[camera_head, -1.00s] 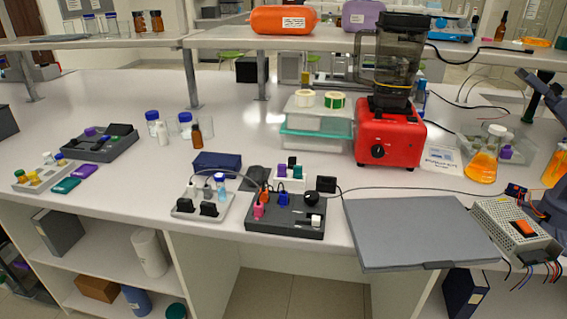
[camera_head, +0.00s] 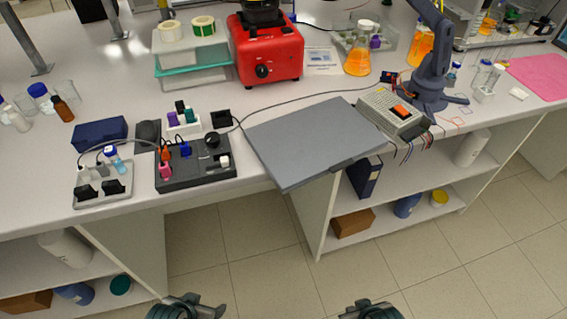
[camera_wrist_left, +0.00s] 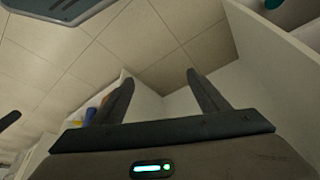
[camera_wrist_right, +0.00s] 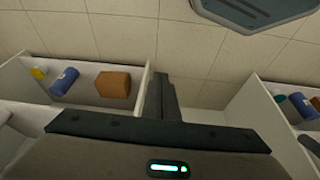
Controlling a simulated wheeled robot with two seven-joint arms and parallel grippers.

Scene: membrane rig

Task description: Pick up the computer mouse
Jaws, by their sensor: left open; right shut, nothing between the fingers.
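I cannot clearly identify a computer mouse in any view. A dark grey lump (camera_head: 147,134) lies beside the dark control box (camera_head: 195,172) in the head view, and I cannot tell what it is. My left gripper (camera_head: 190,303) shows at the bottom edge of the head view, in front of the bench and away from the things on it. In the left wrist view its fingers (camera_wrist_left: 160,92) are apart with nothing between them. My right gripper (camera_head: 370,307) is at the bottom edge further right. In the right wrist view its fingers (camera_wrist_right: 161,95) are together and empty.
The bench holds a grey flat panel (camera_head: 312,142) overhanging its front edge, a red blender base (camera_head: 265,55), a power supply box (camera_head: 393,112), a blue box (camera_head: 99,133) and a grey socket tray (camera_head: 103,185). Shelves (camera_head: 345,240) are below. The floor in front is clear.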

